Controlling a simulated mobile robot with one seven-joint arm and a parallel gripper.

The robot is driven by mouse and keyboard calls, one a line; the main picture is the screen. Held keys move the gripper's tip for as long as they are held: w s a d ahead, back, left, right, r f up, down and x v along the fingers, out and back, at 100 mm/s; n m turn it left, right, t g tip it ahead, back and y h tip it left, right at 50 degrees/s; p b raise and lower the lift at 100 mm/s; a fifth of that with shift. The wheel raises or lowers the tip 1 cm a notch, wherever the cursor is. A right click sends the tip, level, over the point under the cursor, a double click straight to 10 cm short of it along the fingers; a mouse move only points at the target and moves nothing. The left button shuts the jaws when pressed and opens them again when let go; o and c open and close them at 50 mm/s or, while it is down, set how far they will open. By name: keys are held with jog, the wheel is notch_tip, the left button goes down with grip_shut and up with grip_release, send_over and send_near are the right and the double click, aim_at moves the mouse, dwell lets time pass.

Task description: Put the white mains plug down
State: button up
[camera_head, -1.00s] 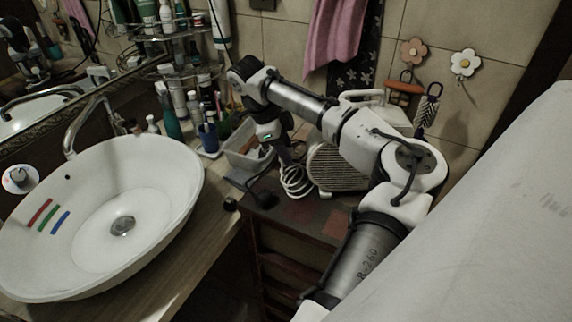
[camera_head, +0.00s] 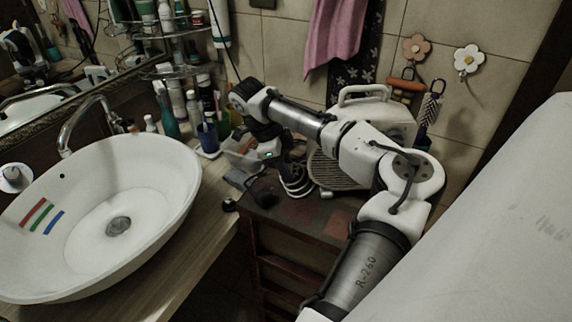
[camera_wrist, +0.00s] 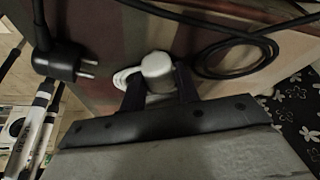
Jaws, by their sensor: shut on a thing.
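The white mains plug (camera_wrist: 158,68) shows in the wrist view with its rounded end towards the top of the picture. My gripper (camera_wrist: 160,86) is shut on it, with one dark finger at each side. Part of a white cable loop (camera_wrist: 124,76) lies just left of the plug. The plug is over or on a dark reddish-brown surface; I cannot tell if it touches. In the head view my wrist is low over the dark cabinet (camera_head: 298,217), beside the heater; the fingers and the held plug are hard to make out there.
A black plug (camera_wrist: 62,61) with bare pins lies left of my gripper, and a coiled black cable (camera_wrist: 234,54) lies right. The white heater (camera_head: 378,115) stands behind my arm. The basin (camera_head: 110,215) is to the left. The cabinet's front top is mostly clear.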

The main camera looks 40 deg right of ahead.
jog(key=shift+f, duration=0.2)
jog(key=o, duration=1)
jog(key=shift+o, duration=0.2)
jog(key=shift+r, duration=0.1)
jog(key=shift+r, duration=0.25)
jog(key=b+v, duration=0.2)
jog(key=v, duration=1)
jog(key=shift+r, duration=0.3)
jog(key=shift+s+f, duration=0.1)
